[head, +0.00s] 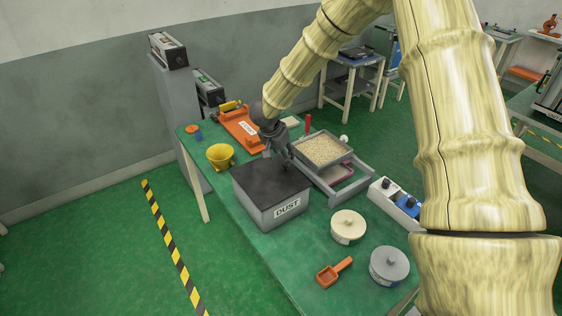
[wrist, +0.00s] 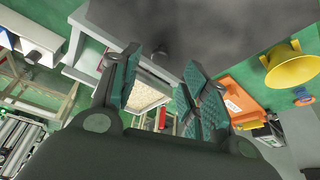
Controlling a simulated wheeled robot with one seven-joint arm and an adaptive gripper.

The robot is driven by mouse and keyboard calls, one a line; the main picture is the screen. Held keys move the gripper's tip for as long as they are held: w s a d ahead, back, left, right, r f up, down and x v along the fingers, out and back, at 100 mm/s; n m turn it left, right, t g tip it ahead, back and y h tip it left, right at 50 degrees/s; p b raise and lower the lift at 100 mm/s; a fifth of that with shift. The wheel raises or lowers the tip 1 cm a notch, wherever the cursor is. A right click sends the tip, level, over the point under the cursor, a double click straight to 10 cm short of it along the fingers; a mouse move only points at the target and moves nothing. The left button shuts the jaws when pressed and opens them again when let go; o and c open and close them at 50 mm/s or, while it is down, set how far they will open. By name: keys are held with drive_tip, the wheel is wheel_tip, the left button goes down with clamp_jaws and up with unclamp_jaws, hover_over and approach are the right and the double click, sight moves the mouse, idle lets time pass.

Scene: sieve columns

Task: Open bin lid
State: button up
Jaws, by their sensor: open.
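The bin (head: 287,212) is a grey box with a "DUST" label on its front, standing on the green table. Its dark flat lid (head: 268,182) lies closed on top; it also fills the upper part of the wrist view (wrist: 215,30). A small dark knob (wrist: 160,52) shows near the lid's edge in the wrist view. My gripper (head: 283,160) is at the back edge of the lid in the head view. In the wrist view its fingers (wrist: 158,88) are apart with nothing held between them. Whether a finger touches the lid, I cannot tell.
A tray of pale grains (head: 322,149) on a grey frame stands right of the bin. A yellow funnel (head: 220,157) and an orange tray (head: 241,132) are to the left and behind.

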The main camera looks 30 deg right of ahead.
sight(269, 175)
drive_tip(key=shift+p+x, duration=0.55)
drive_tip(key=shift+x, duration=2.25)
drive_tip(key=shift+d, duration=0.1)
